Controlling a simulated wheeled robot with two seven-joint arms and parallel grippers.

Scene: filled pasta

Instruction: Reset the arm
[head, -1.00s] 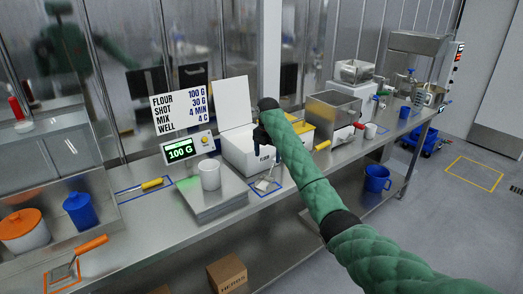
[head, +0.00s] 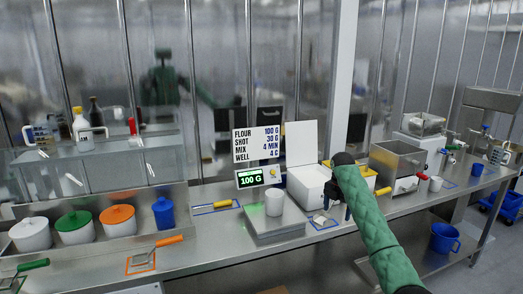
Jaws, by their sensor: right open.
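My right arm in its green quilted sleeve comes in from the lower right. Its dark right gripper (head: 331,208) hangs over the counter in front of the white flour bin (head: 308,186), whose lid stands open. The jaws are small and partly dark here; nothing shows held between them. A small scoop (head: 320,219) lies below the gripper on a blue-outlined mark. My left gripper is not in view.
A white cup (head: 274,203) stands on the scale (head: 272,225), whose display (head: 250,178) reads 100 G. Lidded pots, including an orange-lidded one (head: 118,220), stand at left. An orange-handled tool (head: 155,250) lies at front left. Steel machines stand at right.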

